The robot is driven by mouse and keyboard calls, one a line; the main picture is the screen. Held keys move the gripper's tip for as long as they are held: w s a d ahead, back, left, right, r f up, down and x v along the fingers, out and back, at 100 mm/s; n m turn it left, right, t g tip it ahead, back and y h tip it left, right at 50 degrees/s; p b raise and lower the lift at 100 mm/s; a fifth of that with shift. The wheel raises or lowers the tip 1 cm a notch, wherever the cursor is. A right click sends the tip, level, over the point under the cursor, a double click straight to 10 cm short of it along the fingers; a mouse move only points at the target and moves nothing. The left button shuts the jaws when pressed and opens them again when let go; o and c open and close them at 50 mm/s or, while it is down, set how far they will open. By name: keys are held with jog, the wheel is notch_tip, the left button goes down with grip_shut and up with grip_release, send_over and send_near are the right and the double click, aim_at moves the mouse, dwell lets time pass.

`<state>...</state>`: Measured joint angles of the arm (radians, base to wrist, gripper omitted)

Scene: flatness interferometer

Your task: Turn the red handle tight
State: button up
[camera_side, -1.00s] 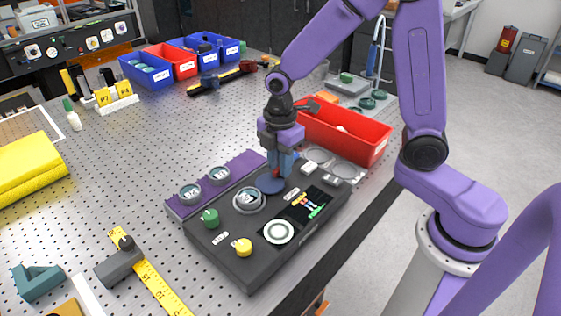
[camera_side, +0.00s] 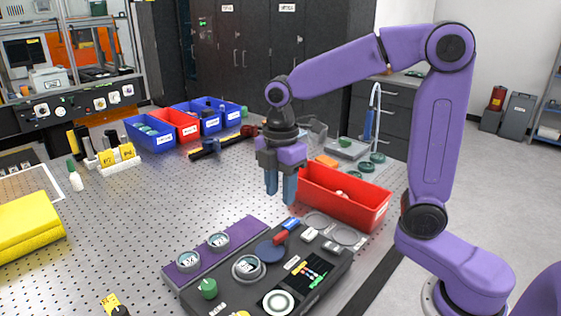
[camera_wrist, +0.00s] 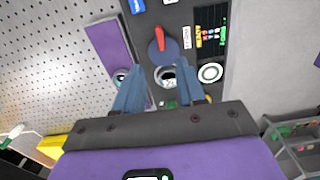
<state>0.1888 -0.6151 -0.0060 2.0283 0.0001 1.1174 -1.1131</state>
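The red handle (camera_side: 280,238) is a short bar on a round blue disc (camera_side: 268,251), on top of the dark instrument box (camera_side: 225,290). In the wrist view the red handle (camera_wrist: 159,38) points away from my gripper, tilted slightly left, over the blue disc (camera_wrist: 161,57). My gripper (camera_side: 280,198) is raised above the box, fingers pointing down, apart from the handle. Its two blue fingers are spread with nothing between them, as the wrist view also shows (camera_wrist: 161,72).
A round gauge (camera_side: 248,267), green knob (camera_side: 208,288) and screen panel (camera_side: 308,270) are beside the disc. A purple rack (camera_side: 240,230) lies to the left. A red bin (camera_side: 345,197) stands behind to the right.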

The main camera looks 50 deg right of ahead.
notch_tip(320, 180, up, 6)
dwell(0.4)
jog(key=s+d+f+m, duration=0.2)
jog(key=s+f, duration=0.3)
jog(key=s, duration=0.6)
jog(key=s+d+f+m, duration=0.1)
jog(key=s+f+m, duration=0.2)
jog(key=s+f, duration=0.3)
jog(key=s, duration=0.5)
jog(key=shift+d, duration=0.35)
